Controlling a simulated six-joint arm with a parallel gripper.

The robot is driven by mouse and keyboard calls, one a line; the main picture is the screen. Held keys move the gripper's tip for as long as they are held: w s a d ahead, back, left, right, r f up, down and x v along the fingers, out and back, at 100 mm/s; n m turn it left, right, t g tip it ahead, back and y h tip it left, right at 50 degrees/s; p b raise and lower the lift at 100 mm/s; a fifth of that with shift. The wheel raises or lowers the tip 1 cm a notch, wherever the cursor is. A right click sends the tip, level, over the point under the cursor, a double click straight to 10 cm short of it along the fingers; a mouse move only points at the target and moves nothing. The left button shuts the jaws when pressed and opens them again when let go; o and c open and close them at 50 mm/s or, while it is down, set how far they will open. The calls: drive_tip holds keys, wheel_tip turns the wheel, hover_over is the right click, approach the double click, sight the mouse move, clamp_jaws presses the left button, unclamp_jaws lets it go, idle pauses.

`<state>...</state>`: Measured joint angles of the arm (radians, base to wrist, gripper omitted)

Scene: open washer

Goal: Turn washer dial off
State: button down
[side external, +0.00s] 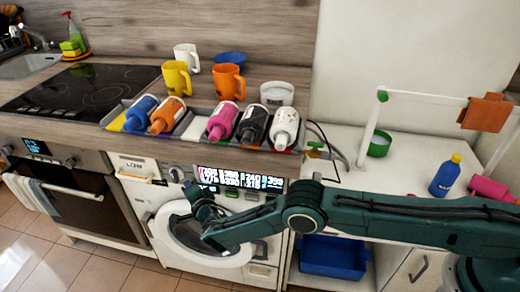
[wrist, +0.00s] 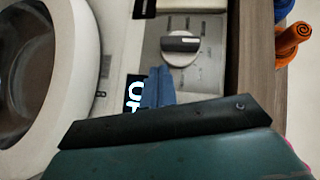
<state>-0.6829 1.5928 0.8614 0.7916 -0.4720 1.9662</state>
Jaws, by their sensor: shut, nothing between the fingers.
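The white washer (side external: 138,190) stands under the counter with its round door (side external: 232,258) at the front. Its dial (side external: 176,174) is on the upper panel, left of the lit display (side external: 240,179). In the wrist view the round silver-grey dial (wrist: 180,44) shows clearly, with a dark-and-light grip bar across it and marks around it. My gripper (side external: 192,188) is in front of the panel, just below the dial. In the wrist view its blue fingertips (wrist: 158,84) are shut and empty, close to the dial; I cannot tell whether they touch it.
A tray (side external: 196,130) of several bottles lies on the counter above the washer, with mugs (side external: 229,82) behind it. An oven (side external: 75,185) stands to the left. A blue bin (side external: 333,257) is on a shelf to the right, below my arm.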

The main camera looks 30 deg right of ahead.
drive_tip(key=s+d, duration=0.1)
drive_tip(key=s, duration=1)
drive_tip(key=shift+s+d+r, duration=0.2)
drive_tip(key=shift+s+r, duration=0.05)
drive_tip(key=shift+r, duration=0.05)
